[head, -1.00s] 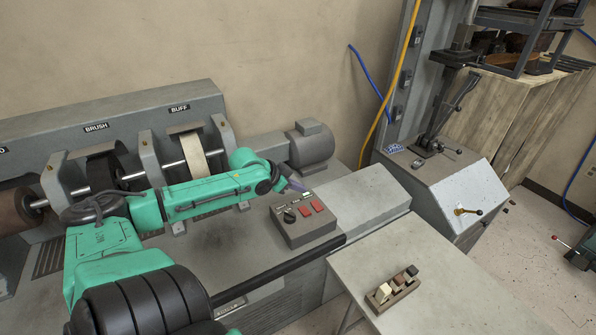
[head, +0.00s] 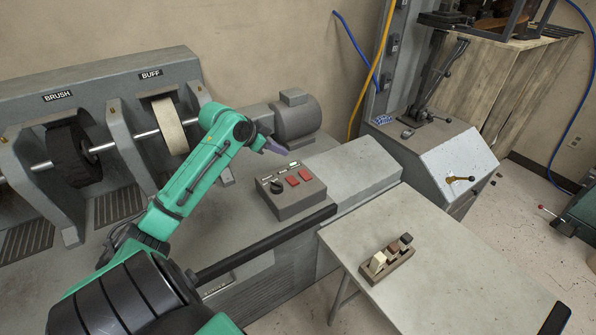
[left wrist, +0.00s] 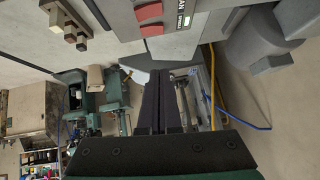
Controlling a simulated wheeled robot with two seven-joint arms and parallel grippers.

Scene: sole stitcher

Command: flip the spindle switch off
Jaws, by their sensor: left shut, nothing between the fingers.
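The control box (head: 291,203) sits on the grey machine bench, with a black knob (head: 276,187) at its left and two red rocker switches (head: 298,177) to the right. In the left wrist view a red rocker (left wrist: 150,11) shows at the top, beside a label reading "spindle". My left gripper (head: 277,147) is shut and empty, above and behind the box, apart from the switches. Its dark fingers (left wrist: 160,88) lie together in the left wrist view. My right gripper is not in view.
A motor (head: 297,116) stands just behind the box. Brush (head: 72,152) and buff (head: 170,125) wheels are on a shaft at the left. A side table (head: 450,265) holds a wooden block holder (head: 388,262) in front. A grey cabinet (head: 440,150) stands at the right.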

